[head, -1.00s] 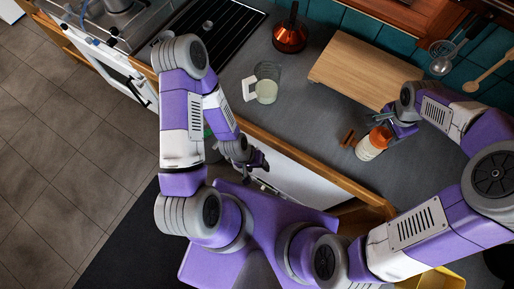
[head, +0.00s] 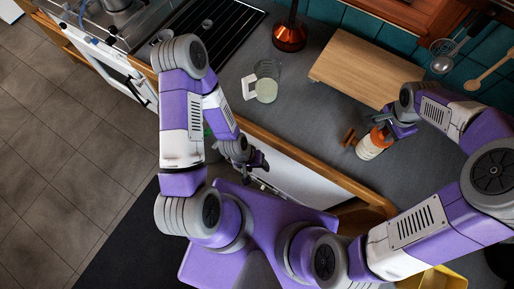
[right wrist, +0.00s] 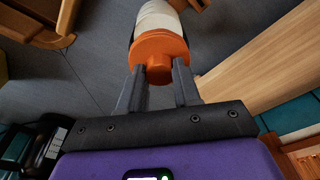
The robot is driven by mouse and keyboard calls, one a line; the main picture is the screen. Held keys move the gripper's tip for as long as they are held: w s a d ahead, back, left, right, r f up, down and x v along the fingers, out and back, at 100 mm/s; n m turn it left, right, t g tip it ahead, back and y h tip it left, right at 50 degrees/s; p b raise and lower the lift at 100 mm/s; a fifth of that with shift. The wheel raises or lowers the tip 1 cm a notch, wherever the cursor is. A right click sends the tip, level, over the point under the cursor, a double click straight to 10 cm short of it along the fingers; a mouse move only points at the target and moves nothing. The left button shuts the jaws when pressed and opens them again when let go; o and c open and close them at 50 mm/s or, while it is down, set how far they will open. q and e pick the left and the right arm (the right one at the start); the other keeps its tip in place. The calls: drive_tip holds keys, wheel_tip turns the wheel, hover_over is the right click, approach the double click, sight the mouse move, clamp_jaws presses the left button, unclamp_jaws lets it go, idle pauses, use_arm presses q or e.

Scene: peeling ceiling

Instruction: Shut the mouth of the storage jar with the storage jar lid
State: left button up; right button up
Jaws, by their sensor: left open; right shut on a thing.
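The storage jar (head: 367,151) is a small whitish jar on the dark counter, and it also shows in the right wrist view (right wrist: 156,17). The orange storage jar lid (head: 380,136) is at the jar's mouth; I cannot tell whether it is fully seated. My right gripper (head: 396,130) is shut on the lid's knob. In the right wrist view, the two fingers (right wrist: 159,80) stand either side of the knob of the lid (right wrist: 157,50). My left gripper (head: 258,162) is open and empty, in front of the counter's edge.
Small reddish-brown sticks (head: 349,137) lie just left of the jar. A wooden board (head: 362,70) lies behind it. The counter between glass and sticks is clear.

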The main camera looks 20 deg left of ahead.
clamp_jaws()
idle(0.3)
drive_tip(key=shift+f+m+b, duration=0.15)
drive_tip(key=shift+m+b, duration=0.45)
drive_tip(key=shift+m, duration=0.5)
drive_tip(key=o, duration=1)
unclamp_jaws()
drive_tip(key=shift+o, duration=0.2)
